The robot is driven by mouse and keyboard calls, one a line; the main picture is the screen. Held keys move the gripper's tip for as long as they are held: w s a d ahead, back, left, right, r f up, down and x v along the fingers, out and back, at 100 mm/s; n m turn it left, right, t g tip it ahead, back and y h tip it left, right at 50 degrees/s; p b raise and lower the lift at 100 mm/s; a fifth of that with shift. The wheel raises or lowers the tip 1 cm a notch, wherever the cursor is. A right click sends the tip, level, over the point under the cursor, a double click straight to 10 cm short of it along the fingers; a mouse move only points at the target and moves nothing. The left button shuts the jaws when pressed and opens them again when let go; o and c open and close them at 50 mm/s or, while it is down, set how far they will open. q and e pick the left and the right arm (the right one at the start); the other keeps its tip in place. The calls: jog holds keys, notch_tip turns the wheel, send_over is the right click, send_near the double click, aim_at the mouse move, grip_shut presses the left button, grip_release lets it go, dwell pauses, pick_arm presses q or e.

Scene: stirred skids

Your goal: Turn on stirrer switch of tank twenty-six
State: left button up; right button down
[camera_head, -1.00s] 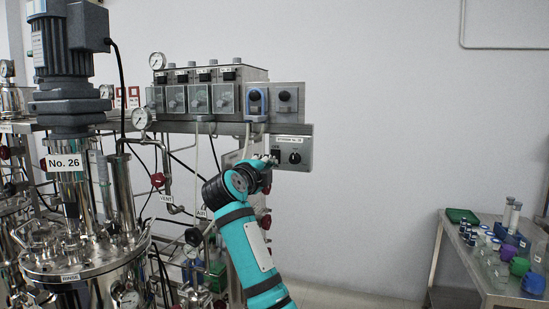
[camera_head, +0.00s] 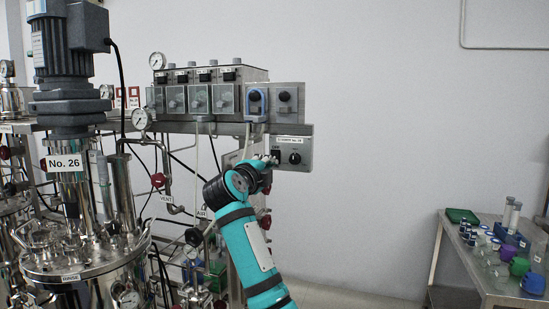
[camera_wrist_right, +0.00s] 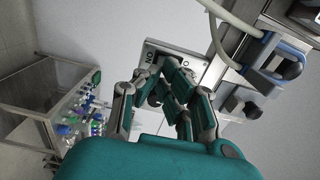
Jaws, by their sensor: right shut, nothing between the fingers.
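The tank labelled No. 26 (camera_head: 65,163) stands at the left of the head view, with its grey motor on top. A grey stirrer panel (camera_head: 305,139) hangs at the right end of the instrument rack. It carries a small label, a dark switch (camera_head: 276,153) on its left and a round black knob (camera_head: 295,158) on its right. My right gripper (camera_head: 270,162) is shut and empty, at the panel's lower left by the switch. Whether it touches the switch I cannot tell. In the wrist view, the fingers (camera_wrist_right: 158,88) partly cover the panel (camera_wrist_right: 152,53). My left gripper is out of view.
Above the panel is a box with two dark knobs (camera_head: 284,96), one in a blue surround. Controller boxes (camera_head: 198,98) line the rack to its left. A steel table (camera_head: 487,285) with bottles and coloured caps stands at the right. The wall between is clear.

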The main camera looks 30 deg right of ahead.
aim_at(275, 157)
jog(key=shift+f+p+x, duration=0.2)
jog(key=shift+p+x, duration=0.25)
jog(key=shift+x, duration=0.6)
jog(key=shift+p, duration=0.35)
jog(key=shift+p, duration=0.4)
jog(key=shift+p, duration=0.35)
jog(key=shift+w+d, duration=0.2)
jog(key=shift+d, duration=0.1)
dwell(0.5)
